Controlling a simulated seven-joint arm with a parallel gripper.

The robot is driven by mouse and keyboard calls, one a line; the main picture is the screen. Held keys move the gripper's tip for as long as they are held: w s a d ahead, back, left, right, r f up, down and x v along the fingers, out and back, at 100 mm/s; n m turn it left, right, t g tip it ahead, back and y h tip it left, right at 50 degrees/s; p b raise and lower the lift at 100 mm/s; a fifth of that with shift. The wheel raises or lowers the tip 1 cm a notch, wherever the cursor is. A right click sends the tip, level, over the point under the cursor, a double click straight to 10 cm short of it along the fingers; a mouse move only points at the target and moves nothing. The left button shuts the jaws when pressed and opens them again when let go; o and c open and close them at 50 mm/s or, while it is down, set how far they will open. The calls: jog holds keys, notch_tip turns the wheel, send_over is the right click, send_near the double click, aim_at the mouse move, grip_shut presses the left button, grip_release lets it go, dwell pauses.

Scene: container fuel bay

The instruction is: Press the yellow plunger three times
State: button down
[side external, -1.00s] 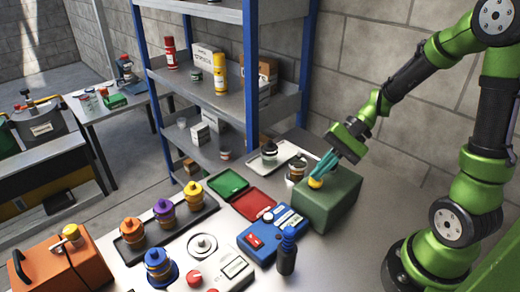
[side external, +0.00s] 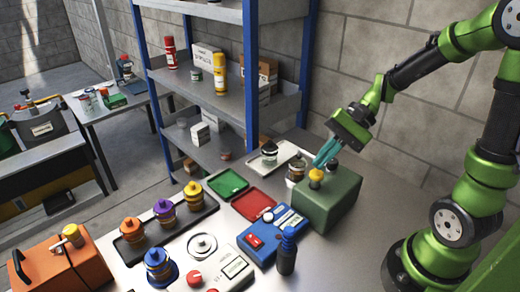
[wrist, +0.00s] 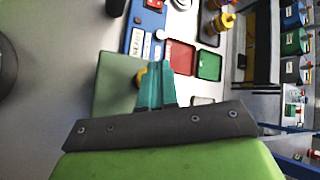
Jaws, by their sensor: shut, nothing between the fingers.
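The yellow plunger (side external: 316,176) stands up from the top of a green box (side external: 328,200). In the wrist view the plunger (wrist: 140,77) shows only in part, beside and behind my fingers. My gripper (side external: 319,163) has teal fingers, which are shut with nothing between them. The fingertips are just above the plunger and a little behind it in the side view, and they appear apart from it. In the wrist view the gripper (wrist: 155,68) points over the green box.

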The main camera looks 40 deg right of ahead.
aim_at(321, 172)
jog(key=shift+r, duration=0.1)
jog(key=shift+r, duration=2.4)
dwell(0.8)
notch_tip(321, 172, up, 4)
jog(key=shift+f, duration=0.1)
dwell(0.3)
jog(key=shift+f, duration=4.4)
jog(key=shift+f, duration=0.15)
jog(key=shift+f, duration=0.3)
